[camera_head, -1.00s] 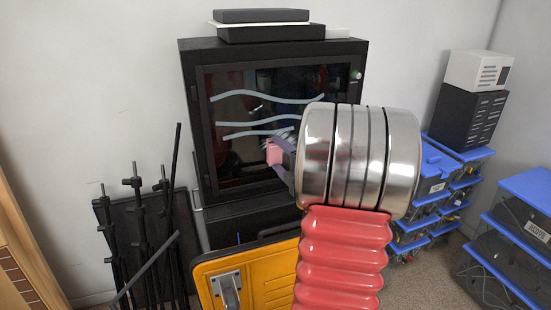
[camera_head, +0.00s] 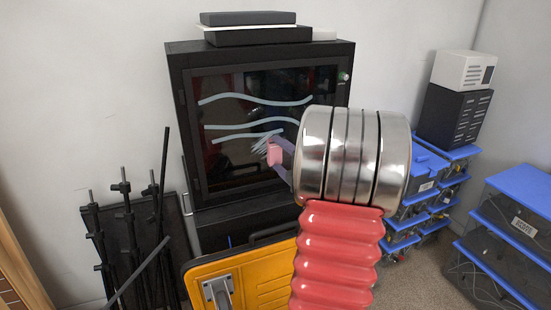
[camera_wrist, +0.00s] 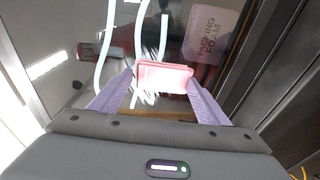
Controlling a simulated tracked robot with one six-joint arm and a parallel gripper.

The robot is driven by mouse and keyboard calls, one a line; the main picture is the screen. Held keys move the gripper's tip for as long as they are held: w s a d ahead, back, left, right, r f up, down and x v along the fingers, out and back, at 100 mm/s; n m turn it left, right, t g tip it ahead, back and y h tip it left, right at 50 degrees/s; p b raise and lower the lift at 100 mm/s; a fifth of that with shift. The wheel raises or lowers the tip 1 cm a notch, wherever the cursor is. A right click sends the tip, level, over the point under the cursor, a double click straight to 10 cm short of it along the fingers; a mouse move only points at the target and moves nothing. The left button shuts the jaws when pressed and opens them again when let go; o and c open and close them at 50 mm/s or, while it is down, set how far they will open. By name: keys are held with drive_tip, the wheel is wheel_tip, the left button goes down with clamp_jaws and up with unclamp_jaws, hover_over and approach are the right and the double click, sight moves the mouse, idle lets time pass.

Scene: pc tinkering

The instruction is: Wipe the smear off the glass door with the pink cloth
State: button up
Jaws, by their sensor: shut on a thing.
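The glass door (camera_head: 235,165) is the dark front of a black cabinet. A whitish scratchy smear (camera_head: 262,142) lies on its lower middle, beside the ends of the lower pale wavy lines. My gripper (camera_wrist: 162,79) is shut on the pink cloth (camera_wrist: 163,75), held between its two lavender fingers. In the head view the pink cloth (camera_head: 274,154) is just right of and below the smear, in front of the glass. In the wrist view the smear (camera_wrist: 146,92) shows around the cloth, which partly hides it. I cannot tell whether the cloth touches the glass.
Pale wavy lines (camera_head: 255,99) run across the glass. Flat black boxes (camera_head: 250,27) lie on the cabinet. An orange case (camera_head: 255,280) stands in front below.

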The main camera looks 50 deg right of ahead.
drive_tip(key=shift+s+d, duration=0.5)
drive_tip(key=shift+d, duration=0.25)
drive_tip(key=d, duration=0.1)
drive_tip(key=s+d, duration=0.1)
drive_tip(key=d, duration=0.1)
drive_tip(key=shift+s+d, duration=0.1)
drive_tip(key=shift+s, duration=0.15)
drive_tip(key=shift+r, duration=0.2)
drive_tip(key=shift+r, duration=0.8)
drive_tip(key=shift+w+a+f, duration=0.1)
drive_tip(key=shift+w+a, duration=0.3)
drive_tip(key=shift+a, duration=0.45)
drive_tip(key=shift+w+a, duration=0.35)
drive_tip(key=shift+a, duration=0.45)
